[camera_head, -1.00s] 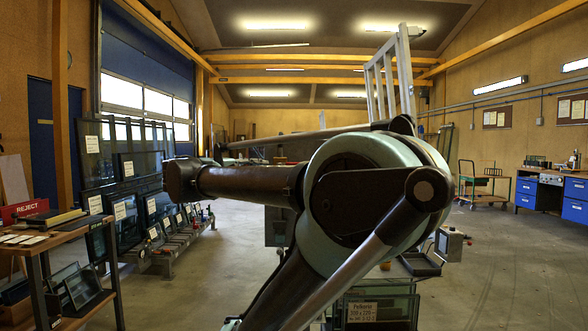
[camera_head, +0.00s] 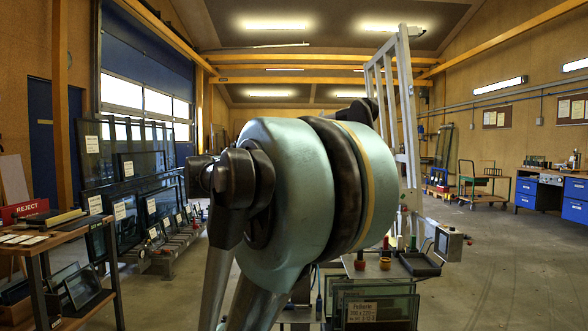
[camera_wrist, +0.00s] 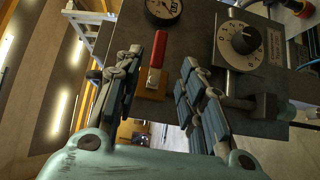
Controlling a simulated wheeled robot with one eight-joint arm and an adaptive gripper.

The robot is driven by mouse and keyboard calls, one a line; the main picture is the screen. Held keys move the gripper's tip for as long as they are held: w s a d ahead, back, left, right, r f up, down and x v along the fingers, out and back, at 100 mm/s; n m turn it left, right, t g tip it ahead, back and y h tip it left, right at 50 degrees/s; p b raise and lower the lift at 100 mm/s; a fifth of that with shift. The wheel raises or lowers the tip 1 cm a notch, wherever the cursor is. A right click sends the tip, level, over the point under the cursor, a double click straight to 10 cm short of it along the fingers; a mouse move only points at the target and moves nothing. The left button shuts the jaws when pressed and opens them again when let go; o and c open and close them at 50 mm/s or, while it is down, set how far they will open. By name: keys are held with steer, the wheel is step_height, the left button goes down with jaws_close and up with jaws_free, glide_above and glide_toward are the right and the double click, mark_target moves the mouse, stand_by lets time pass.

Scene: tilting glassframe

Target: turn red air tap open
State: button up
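The red air tap shows in the wrist view as a straight red handle (camera_wrist: 158,48) on a brass-coloured body (camera_wrist: 152,84), mounted on a dark grey panel (camera_wrist: 195,38). The handle points towards the top of the picture. My gripper (camera_wrist: 160,62) is open, one finger left of the tap and one right of it in the picture. A gap shows between each finger and the tap, and nothing is held. I cannot tell how far the fingertips are from the panel. In the head view my arm hides the gripper, and I cannot make out the tap.
A round gauge (camera_wrist: 163,9) sits just above the tap. A numbered dial (camera_wrist: 242,38) is to the right, with metal fittings (camera_wrist: 250,103) below it. A red knob (camera_wrist: 296,5) is at the top right. The head view shows a white frame (camera_head: 408,120) behind my arm and racked glass (camera_head: 125,215) left.

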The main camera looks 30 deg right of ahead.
steer(key=shift+x, duration=5.55)
steer(key=shift+s, duration=0.1)
jaws_close()
